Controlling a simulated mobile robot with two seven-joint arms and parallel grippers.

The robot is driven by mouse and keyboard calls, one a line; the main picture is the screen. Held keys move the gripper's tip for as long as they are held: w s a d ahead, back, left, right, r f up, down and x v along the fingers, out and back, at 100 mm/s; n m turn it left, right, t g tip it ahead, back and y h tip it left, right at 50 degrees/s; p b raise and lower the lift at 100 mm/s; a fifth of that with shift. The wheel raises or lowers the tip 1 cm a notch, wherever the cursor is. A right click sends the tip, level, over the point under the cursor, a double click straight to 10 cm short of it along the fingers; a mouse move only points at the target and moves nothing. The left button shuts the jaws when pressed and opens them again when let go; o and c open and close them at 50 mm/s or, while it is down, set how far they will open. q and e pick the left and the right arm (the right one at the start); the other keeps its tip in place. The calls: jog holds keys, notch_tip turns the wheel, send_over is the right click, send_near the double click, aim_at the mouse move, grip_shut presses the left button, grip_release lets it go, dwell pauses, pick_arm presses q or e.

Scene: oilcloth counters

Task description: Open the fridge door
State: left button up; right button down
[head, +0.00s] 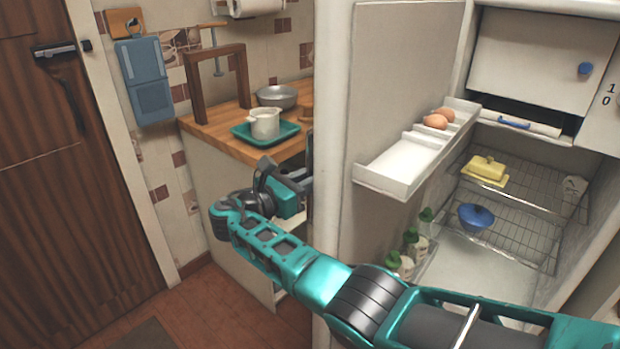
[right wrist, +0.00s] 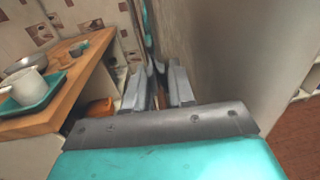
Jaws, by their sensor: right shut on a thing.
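The fridge door (head: 395,70) stands wide open in the head view, its inner side facing me. Its outer side fills the middle right of the right wrist view (right wrist: 230,50). My right gripper (head: 300,170) reaches around the door's free edge to the outer side. In the right wrist view the gripper's fingers (right wrist: 160,85) are shut on the door handle, a narrow upright strip (right wrist: 149,35) along the outer face. The door edge hides part of the grip in the head view. My left gripper is not in view.
The open fridge interior (head: 500,215) holds a butter dish (head: 487,168) and a blue bowl (head: 476,216). Door shelves hold eggs (head: 436,121) and bottles (head: 414,243). A wooden counter (head: 215,128) with a teal tray (head: 246,134) stands close to the door's outer side.

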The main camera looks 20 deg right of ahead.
jog(key=c, duration=1.1)
grip_release()
jog(key=shift+a, duration=0.1)
jog(key=v, duration=0.7)
jog(key=shift+s+a, duration=0.1)
